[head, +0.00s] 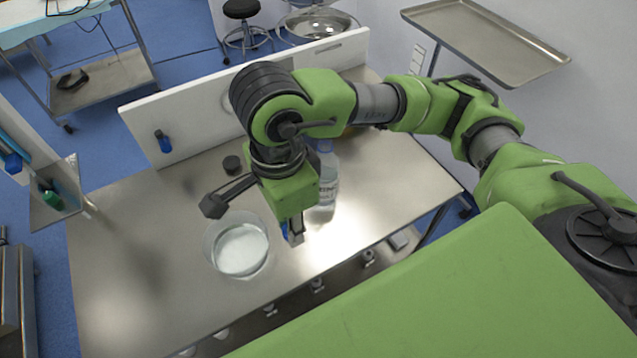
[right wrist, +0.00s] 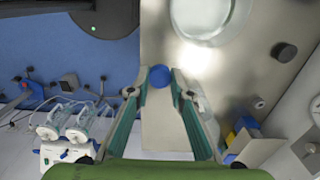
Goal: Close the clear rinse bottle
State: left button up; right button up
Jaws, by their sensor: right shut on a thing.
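My right gripper (head: 294,234) is over the steel table, right of the glass bowl. In the right wrist view its fingertips (right wrist: 160,78) are shut on a round blue cap (right wrist: 160,76). A bit of this blue cap also shows beside the fingers in the head view (head: 285,230). The clear rinse bottle (head: 328,185) stands upright on the table behind and right of the gripper. My wrist partly hides it, and its mouth is hard to make out. The cap is apart from the bottle. My left gripper is in neither view.
A glass bowl of clear liquid (head: 240,248) stands just left of the gripper. A small dark round object (head: 232,164) lies farther back. A white panel (head: 200,120) bounds the table's back. The table's left part is clear.

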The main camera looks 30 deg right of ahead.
aim_at(325, 172)
jog(key=w+d+n, duration=0.3)
jog(key=d+n, duration=0.5)
jog(key=n, duration=0.9)
jog(key=shift+d+r+n, duration=0.15)
jog(key=shift+n, duration=0.15)
jog(key=shift+w, duration=0.1)
